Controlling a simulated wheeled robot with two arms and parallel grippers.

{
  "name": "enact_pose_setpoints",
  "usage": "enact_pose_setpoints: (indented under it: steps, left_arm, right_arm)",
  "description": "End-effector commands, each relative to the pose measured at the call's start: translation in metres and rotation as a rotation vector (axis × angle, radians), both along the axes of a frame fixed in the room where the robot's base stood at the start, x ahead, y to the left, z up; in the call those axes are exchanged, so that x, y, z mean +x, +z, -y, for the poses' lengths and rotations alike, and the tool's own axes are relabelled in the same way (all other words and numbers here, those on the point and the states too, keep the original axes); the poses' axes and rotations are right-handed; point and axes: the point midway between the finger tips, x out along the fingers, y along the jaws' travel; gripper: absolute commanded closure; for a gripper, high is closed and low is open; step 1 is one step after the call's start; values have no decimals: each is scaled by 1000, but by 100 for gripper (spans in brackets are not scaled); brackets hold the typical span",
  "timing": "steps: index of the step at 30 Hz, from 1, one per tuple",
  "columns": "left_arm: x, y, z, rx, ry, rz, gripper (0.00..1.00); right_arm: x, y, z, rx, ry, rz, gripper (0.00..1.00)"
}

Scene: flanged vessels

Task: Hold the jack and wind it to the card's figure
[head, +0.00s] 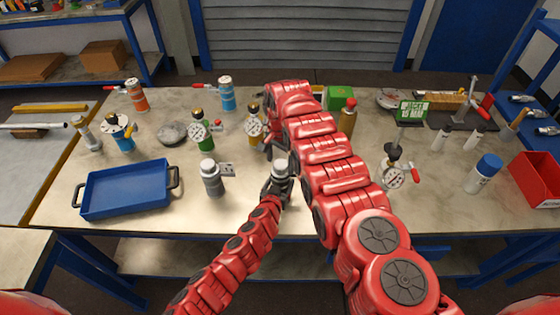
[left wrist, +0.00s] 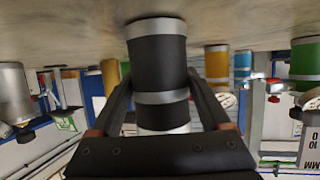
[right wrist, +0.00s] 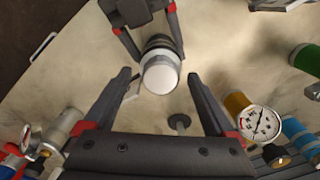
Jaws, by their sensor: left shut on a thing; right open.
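My left gripper (head: 277,186) is shut on a dark jack with a pale metal cap (head: 281,168), upright at the front middle of the bench. In the left wrist view the jack's dark body with a silver band (left wrist: 160,62) is between the fingers. In the right wrist view its round pale top (right wrist: 161,74) faces my right gripper (right wrist: 162,80), which is open and empty, its fingertips either side of the top in the picture, apparently apart from it. The green card (head: 413,111) stands at the back right; its figure seems to read 15, small and blurred.
A grey canister (head: 211,178) stands left of the held jack. A blue tray (head: 127,189) is at the left. Several gauged vessels, such as a green one (head: 204,136), stand behind. A red bin (head: 540,178) is at the far right. Bench between tray and canister is clear.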

Motion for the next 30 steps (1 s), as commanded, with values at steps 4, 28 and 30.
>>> enact_pose_setpoints:
  steps: [4,28,30]
  left_arm:
    - [0,0,0,-1,-1,1,100]
    - [0,0,0,-1,0,0,100]
    - [0,0,0,-1,1,0,100]
  right_arm:
    - [0,-3,0,0,0,1,10]
    - [-1,-3,0,0,5,-1,96]
    - [-1,-3,0,0,40,-1,96]
